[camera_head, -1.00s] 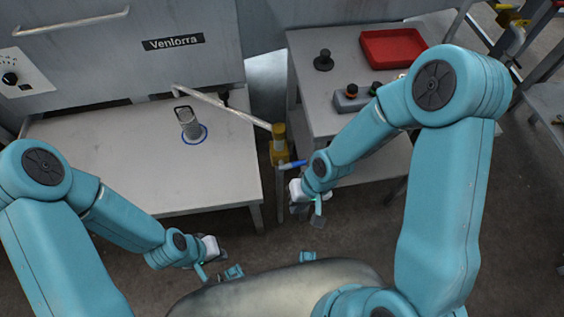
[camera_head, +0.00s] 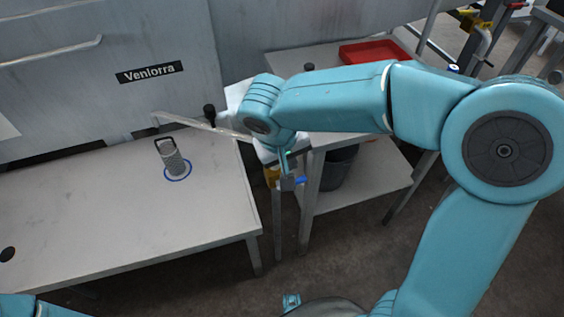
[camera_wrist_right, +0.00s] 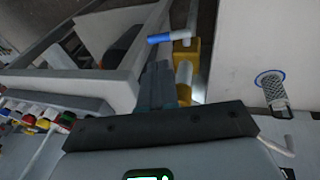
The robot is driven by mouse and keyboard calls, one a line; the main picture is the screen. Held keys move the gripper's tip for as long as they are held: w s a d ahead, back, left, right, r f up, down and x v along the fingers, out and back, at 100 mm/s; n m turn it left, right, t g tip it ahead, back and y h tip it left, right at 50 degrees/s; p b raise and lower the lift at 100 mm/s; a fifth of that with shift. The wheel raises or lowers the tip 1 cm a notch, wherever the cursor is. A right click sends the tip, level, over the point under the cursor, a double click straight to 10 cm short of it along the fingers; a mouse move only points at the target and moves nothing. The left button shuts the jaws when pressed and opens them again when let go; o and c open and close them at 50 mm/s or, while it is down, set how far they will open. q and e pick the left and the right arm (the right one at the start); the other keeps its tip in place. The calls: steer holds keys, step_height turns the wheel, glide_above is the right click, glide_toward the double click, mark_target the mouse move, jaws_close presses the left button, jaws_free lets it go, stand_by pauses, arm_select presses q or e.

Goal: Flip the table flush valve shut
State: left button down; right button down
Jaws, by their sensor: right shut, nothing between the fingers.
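The flush valve has a yellow body (camera_head: 272,177) on a grey pipe by the right end of the left table. Its blue lever (camera_head: 301,181) sticks out sideways to the right, across the upright pipe. In the right wrist view the blue lever (camera_wrist_right: 166,38) and yellow body (camera_wrist_right: 187,68) lie just beyond my fingers. My right gripper (camera_head: 287,183) is shut and empty, pointing down close beside the valve and partly hiding it. Its fingers show in the right wrist view (camera_wrist_right: 161,84); contact with the lever cannot be told. My left gripper is out of view.
A grey perforated cylinder (camera_head: 174,160) with a dark handle stands in a blue ring on the left table (camera_head: 90,215). A right-hand stand (camera_head: 352,187) holds a red tray (camera_head: 374,52); a dark bin (camera_head: 338,168) is beneath. A pale pipe (camera_head: 205,126) runs above the table.

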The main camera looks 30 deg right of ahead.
mark_target(301, 181)
steer(key=b+x, duration=0.2)
steer(key=x, duration=0.8)
steer(key=shift+s, duration=0.1)
steer(key=shift+d+f+b, duration=0.15)
steer(key=shift+f+b, duration=0.25)
steer(key=shift+b, duration=0.4)
steer(key=shift+s+d+y, duration=0.1)
steer(key=shift+d+y, duration=0.15)
steer(key=shift+y, duration=0.05)
steer(key=shift+d+f+b, duration=0.15)
steer(key=shift+f+b, duration=0.15)
steer(key=shift+b, duration=0.35)
steer(key=shift+r, duration=0.15)
